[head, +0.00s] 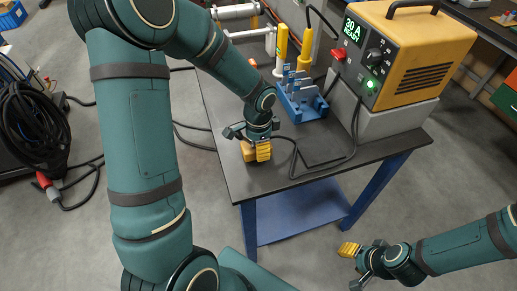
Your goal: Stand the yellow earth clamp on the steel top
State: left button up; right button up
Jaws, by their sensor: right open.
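The steel top (222,116) is the dark bench top in the middle of the head view. My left gripper (256,150) reaches down to its front left corner. Yellow ribbed finger pads show there, with an orange-yellow block-like part (246,152) beside them. I cannot tell whether that part is the clamp or a finger, nor whether this gripper is shut. A black cable (293,173) runs from near it across the top towards the welder. My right gripper (350,250) is open and empty, off the bench at the lower right.
A yellow welder (427,55) on a grey base fills the right of the bench. A blue rack (303,101) stands left of it. Two yellow handle-like tools (281,45) (307,46) stand behind the rack. The front middle of the top is clear except for cable.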

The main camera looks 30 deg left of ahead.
pick_arm(q)
jog(key=shift+f, duration=0.5)
jog(key=o, duration=1.3)
jog(key=shift+f, duration=0.15)
jog(key=shift+r, duration=0.4)
notch_tip(320, 180, up, 12)
jog(key=shift+f+p, duration=0.2)
jog(key=shift+p, duration=1.05)
jog(key=shift+s+f, duration=0.1)
